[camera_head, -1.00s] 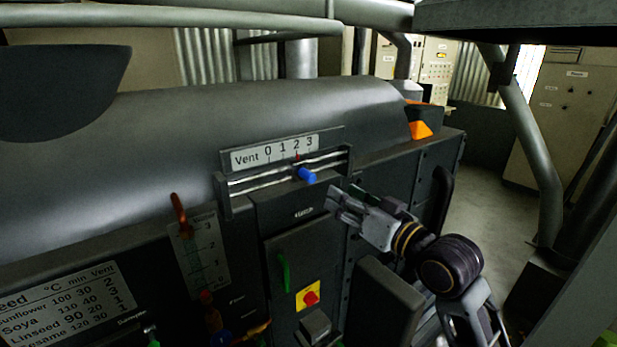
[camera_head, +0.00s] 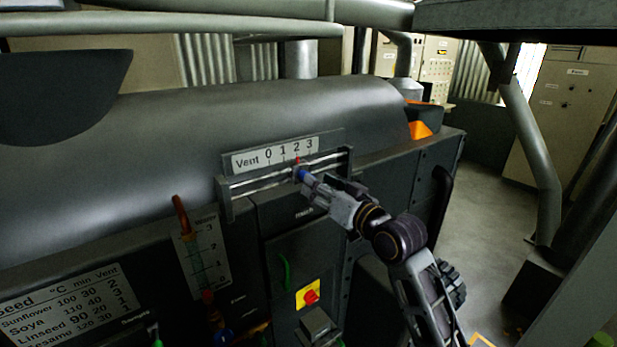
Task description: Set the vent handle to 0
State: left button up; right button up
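The blue vent handle (camera_head: 303,175) sits on a slider with two metal rails (camera_head: 262,181). Its red pointer (camera_head: 297,160) stands under the 2 on the white vent scale (camera_head: 275,153), which reads 0 1 2 3. My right gripper (camera_head: 310,182) has its fingertips at the handle, coming from the lower right. The fingers partly cover the handle, and I cannot tell whether they are closed on it. My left gripper is not in view.
Below the slider are a green handle (camera_head: 284,272) and a red button on a yellow plate (camera_head: 308,294). A gauge (camera_head: 204,254) and a seed chart (camera_head: 70,304) are at the lower left. A black bar handle (camera_head: 442,196) is at the right.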

jog(key=shift+p+x, duration=0.45)
jog(key=shift+x, duration=2.15)
jog(key=shift+c, duration=0.4)
grip_shut()
